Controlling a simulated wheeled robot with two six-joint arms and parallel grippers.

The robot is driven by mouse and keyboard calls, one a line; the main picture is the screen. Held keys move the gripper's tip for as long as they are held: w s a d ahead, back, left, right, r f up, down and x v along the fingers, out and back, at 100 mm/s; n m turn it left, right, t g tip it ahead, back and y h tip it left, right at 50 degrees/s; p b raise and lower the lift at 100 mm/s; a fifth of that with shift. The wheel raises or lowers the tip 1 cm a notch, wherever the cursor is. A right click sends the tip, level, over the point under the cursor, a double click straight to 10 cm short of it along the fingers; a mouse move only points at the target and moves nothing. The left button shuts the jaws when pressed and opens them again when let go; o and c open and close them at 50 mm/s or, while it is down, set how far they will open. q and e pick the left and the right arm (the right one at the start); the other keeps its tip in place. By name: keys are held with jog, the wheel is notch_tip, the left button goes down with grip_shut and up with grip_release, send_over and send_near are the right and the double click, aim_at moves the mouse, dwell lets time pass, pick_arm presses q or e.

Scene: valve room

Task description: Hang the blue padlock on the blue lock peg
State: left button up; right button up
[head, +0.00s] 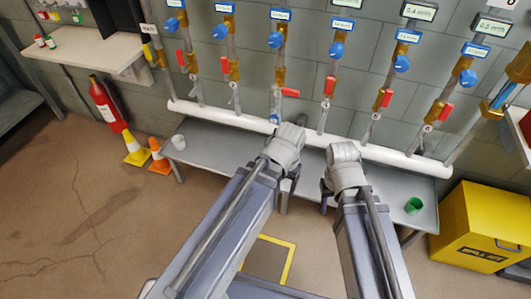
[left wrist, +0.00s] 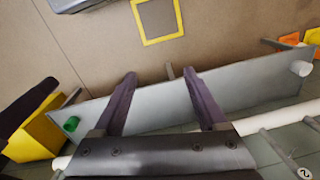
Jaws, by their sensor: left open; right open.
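I cannot make out the blue padlock or the blue lock peg for certain in either view. A small blue patch (head: 274,119) shows at the white pipe just above my left gripper, too small to identify. My left gripper (head: 287,190) is over the grey bench, mostly hidden by its own wrist. In the left wrist view its two fingers stand wide apart, open and empty (left wrist: 160,75), over the bench. My right gripper (head: 327,197) is also over the bench, mostly hidden by its wrist, and no object shows in it.
The grey bench (head: 225,143) carries a white cup (head: 178,142) and a green cup (head: 413,205). Pipes with blue knobs and red levers line the wall. A wall shelf (head: 90,57), fire extinguisher (head: 107,105), cones (head: 136,150) and yellow bin (head: 480,225) stand at the sides.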

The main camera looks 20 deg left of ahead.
pick_arm(q)
jog(key=w+a+f+n+t+h+b, duration=0.1)
jog(key=w+a+f+b, duration=0.1)
jog(key=f+b, duration=0.85)
jog(key=w+a+f+n+b, duration=0.1)
jog(key=a+f+b, duration=0.1)
jog(key=f+b, duration=0.9)
jog(key=w+d+f+n+t+h+b, duration=0.2)
jog(key=w+f+n+t+h+b, duration=0.15)
jog(key=w+f+b, duration=0.35)
jog(key=w+d+r+n+t+h, duration=0.1)
jog(key=w+r+n+t+h, duration=0.2)
jog(key=w+r+n+t, duration=0.7)
jog(key=w+a+r+n+t+y, duration=0.1)
jog(key=w+a+r+n+y, duration=0.2)
jog(key=a+n, duration=0.3)
jog(key=w+a+r+n+t+y, duration=0.2)
jog(key=a+r+n, duration=0.3)
jog(key=n, duration=1.1)
jog(key=shift+w+a+r+y, duration=0.4)
jog(key=shift+w+a+y, duration=0.1)
jog(key=shift+w+y, duration=0.2)
jog(key=shift+w+t, duration=0.15)
jog(key=shift+t, duration=0.1)
